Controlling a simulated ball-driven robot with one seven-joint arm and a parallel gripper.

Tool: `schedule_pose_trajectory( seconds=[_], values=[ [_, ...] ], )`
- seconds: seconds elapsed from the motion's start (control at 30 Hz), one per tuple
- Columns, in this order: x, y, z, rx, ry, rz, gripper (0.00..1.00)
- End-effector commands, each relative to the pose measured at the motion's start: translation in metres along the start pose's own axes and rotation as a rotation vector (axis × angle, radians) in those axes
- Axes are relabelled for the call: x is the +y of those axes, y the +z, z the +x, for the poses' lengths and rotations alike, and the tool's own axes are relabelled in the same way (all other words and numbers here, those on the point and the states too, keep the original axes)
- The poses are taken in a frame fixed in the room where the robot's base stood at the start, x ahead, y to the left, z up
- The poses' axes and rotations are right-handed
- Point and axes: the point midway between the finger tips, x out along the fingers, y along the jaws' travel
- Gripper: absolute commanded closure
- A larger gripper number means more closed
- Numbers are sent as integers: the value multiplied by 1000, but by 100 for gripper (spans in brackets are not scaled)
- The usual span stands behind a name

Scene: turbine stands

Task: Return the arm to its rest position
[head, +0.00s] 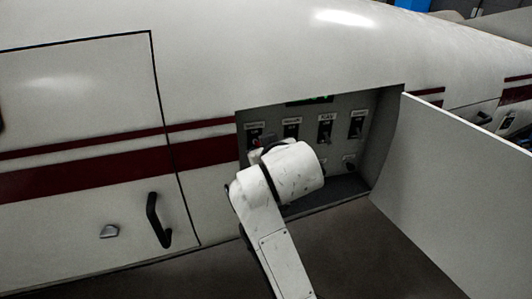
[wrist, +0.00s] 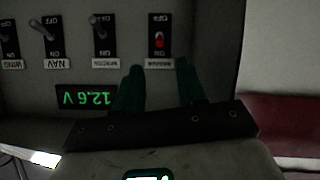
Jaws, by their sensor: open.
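My white arm reaches up into the recessed switch panel (head: 340,120) in the head view. Its wrist hides the lower left of the recess and most of my gripper. In the wrist view, my gripper (wrist: 160,84) shows two dark green fingers, apart with nothing between them. The fingers point toward a switch with a red part (wrist: 159,40), which stands just beyond the tips. I cannot tell whether they touch it. The wrist view shows the panel upside down, with a NAV switch (wrist: 42,30), another switch (wrist: 98,28) and a green display (wrist: 86,98) reading 12.6 V.
An open panel door (head: 455,190) stands out at the right of the recess. The white fuselage (head: 70,100) with dark red stripes surrounds it. A closed door with a black handle (head: 157,220) is at the left. Dark open floor (head: 370,260) lies below.

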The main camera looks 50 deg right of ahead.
Motion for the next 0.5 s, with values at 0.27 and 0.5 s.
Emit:
schedule_pose_trajectory(
  seconds=[0.27, 0.5],
  values=[
    [0, 0, -8, -1, -1, 0, 60],
    [0, 0, -8, 0, -1, 0, 60]
  ],
)
